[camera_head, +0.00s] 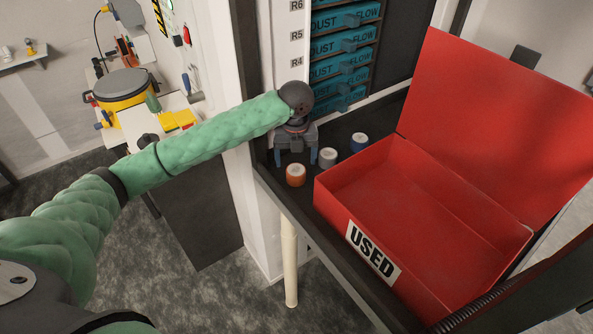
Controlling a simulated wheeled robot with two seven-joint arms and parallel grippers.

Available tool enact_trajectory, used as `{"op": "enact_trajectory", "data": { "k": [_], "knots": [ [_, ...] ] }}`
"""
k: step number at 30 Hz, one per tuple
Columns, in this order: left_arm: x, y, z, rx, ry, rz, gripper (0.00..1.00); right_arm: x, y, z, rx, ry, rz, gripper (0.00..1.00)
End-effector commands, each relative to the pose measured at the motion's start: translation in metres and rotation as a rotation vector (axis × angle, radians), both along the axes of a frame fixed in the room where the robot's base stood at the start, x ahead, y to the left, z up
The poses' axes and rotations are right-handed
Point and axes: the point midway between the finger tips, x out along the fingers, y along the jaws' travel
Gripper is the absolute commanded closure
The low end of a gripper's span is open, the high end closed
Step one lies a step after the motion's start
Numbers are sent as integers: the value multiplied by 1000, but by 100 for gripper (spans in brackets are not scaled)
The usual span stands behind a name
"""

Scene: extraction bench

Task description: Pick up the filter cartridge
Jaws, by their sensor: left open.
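Three small filter cartridges with pale tops stand upright on the dark bench: an orange one (295,175), a grey one (328,158) and a blue one (359,143). My left gripper (296,161) is open, with its two blue-grey fingers pointing down and apart. It appears just behind and above the orange cartridge, with its right finger close to the grey one in the picture. Nothing shows between the fingers. Whether the fingers touch a cartridge cannot be told. My right gripper is not in view.
A red open box (337,213) labelled USED stands right of the cartridges, its lid (490,120) raised. It looks empty. Teal drawers (342,46) marked DUST FLOW rise behind the bench (385,108). A pale post stands at left.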

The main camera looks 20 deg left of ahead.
Motion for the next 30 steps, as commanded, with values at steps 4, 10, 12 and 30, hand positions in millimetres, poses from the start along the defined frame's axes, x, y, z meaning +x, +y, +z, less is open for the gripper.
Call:
{"op": "enact_trajectory", "data": {
  "k": [4,10,12,30],
  "knots": [
    [0,0,-6,-1,1,0,21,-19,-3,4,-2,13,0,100],
    [-1,0,-23,-1,2,2,21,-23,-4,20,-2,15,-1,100],
    [-2,0,-30,0,3,1,21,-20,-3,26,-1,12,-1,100],
    [-1,0,-57,-1,-1,1,36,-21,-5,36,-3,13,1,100]
  ]
}}
